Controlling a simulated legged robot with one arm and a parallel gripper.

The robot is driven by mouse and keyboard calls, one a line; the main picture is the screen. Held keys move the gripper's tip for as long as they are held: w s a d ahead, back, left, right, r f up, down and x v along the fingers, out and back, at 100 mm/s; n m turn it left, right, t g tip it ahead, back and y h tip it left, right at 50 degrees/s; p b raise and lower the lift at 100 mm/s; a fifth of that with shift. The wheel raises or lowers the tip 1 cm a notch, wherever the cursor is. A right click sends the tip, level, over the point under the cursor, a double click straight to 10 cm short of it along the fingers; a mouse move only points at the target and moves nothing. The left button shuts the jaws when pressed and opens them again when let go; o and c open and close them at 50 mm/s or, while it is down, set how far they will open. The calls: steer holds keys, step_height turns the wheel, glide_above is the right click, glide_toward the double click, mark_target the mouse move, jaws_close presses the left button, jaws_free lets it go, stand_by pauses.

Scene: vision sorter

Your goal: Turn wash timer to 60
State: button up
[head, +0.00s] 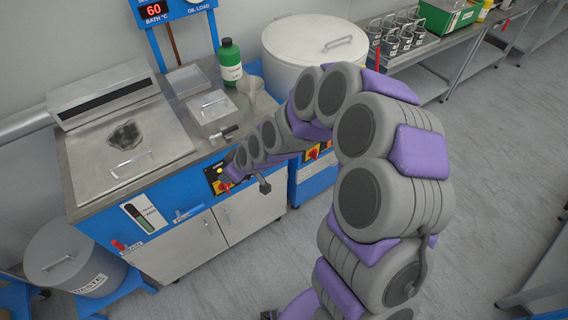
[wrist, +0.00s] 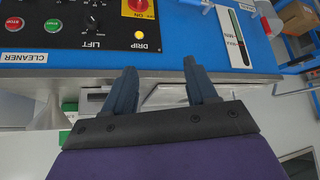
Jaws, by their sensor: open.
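My gripper (wrist: 160,72) is open in the wrist view, with nothing between its two fingers. It also shows in the head view (head: 243,186), in front of the cleaner's blue front, partly hidden by my arm. The control panel (wrist: 75,32) is upside down at the top of the wrist view, beyond the fingertips. It carries a small black dial (wrist: 92,21) with white tick marks near the word LIFT. No wash timer label can be read, so I cannot tell which dial is the timer or its setting.
Beside the dial are red STOP (wrist: 13,22) and green START (wrist: 53,25) buttons, a red switch (wrist: 138,6) on yellow, and a lit DRIP lamp (wrist: 140,34). A bath display (head: 154,9) reads 60.

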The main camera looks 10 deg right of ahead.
steer(key=w+d+f+n+t+h, duration=0.1)
steer(key=w+f+t, duration=0.3)
steer(key=f, duration=0.6)
steer(key=w+d+f+n+t, duration=0.15)
steer(key=w+f, duration=0.35)
steer(key=f, duration=0.5)
steer(key=s+d+f+n+t+h+b, duration=0.1)
steer(key=s+d+f+n+t+h, duration=0.2)
steer(key=d, duration=0.6)
steer(key=s+d+f+n+t+h, duration=0.1)
steer(key=s+d+f+n+t, duration=0.3)
steer(key=d, duration=0.4)
steer(key=w+b, duration=0.6)
steer(key=w, duration=1.2)
steer(key=shift+f+m, duration=0.2)
steer(key=shift+m, duration=0.15)
steer(key=shift+t, duration=0.25)
steer(key=shift+c, duration=0.3)
